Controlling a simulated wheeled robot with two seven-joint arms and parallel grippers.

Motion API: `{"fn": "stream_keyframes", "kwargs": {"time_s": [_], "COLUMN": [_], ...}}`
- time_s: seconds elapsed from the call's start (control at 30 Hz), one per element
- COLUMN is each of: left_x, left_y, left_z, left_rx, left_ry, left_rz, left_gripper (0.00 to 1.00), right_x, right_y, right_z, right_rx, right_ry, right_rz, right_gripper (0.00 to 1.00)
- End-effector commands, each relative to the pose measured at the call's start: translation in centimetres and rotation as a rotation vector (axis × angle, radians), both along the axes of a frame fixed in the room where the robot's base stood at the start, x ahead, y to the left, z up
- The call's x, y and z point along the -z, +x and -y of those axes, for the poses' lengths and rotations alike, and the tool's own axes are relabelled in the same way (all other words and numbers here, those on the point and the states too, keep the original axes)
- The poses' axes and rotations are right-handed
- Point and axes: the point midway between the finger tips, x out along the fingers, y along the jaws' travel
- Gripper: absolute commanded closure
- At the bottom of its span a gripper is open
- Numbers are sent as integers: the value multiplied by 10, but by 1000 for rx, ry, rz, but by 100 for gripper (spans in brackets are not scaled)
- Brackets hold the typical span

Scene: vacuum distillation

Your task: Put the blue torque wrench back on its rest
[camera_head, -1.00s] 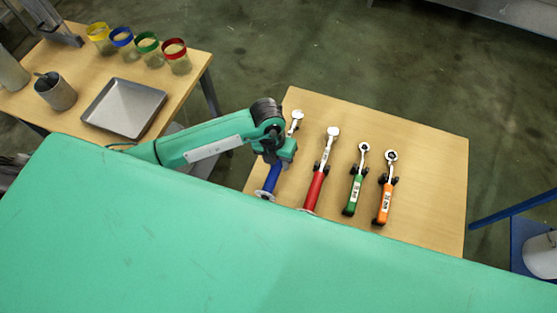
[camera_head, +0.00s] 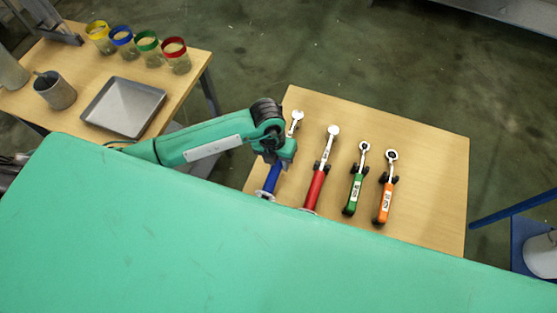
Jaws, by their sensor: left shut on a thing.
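The blue torque wrench (camera_head: 271,177) is at the left end of a row of wrenches over the light wooden table (camera_head: 430,150). Its silver head (camera_head: 296,117) points to the back and its blue handle to the front. My left gripper (camera_head: 276,162) comes down over its middle and is shut on it. The gripper and wrist hide the middle of the wrench and any rest under it, so I cannot tell whether it touches a rest. My right gripper is not in view.
A red wrench (camera_head: 316,185), a green wrench (camera_head: 353,190) and an orange wrench (camera_head: 385,200) lie to the right on dark rests. A second table (camera_head: 85,75) at the left holds a grey tray (camera_head: 124,108), a metal cup (camera_head: 56,92) and several jars with coloured rims.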

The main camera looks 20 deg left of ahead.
Motion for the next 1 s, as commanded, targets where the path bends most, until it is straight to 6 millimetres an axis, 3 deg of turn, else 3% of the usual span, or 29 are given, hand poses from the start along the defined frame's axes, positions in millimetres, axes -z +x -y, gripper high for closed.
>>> {"fn": "stream_keyframes", "kwargs": {"time_s": [1.0], "left_x": [24], "left_y": [1], "left_z": [0], "left_rx": [-1], "left_ry": [-2], "left_rz": [3], "left_gripper": [100], "right_x": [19], "right_y": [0], "right_z": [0], "right_rx": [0], "right_ry": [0], "right_rz": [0], "right_gripper": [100]}}
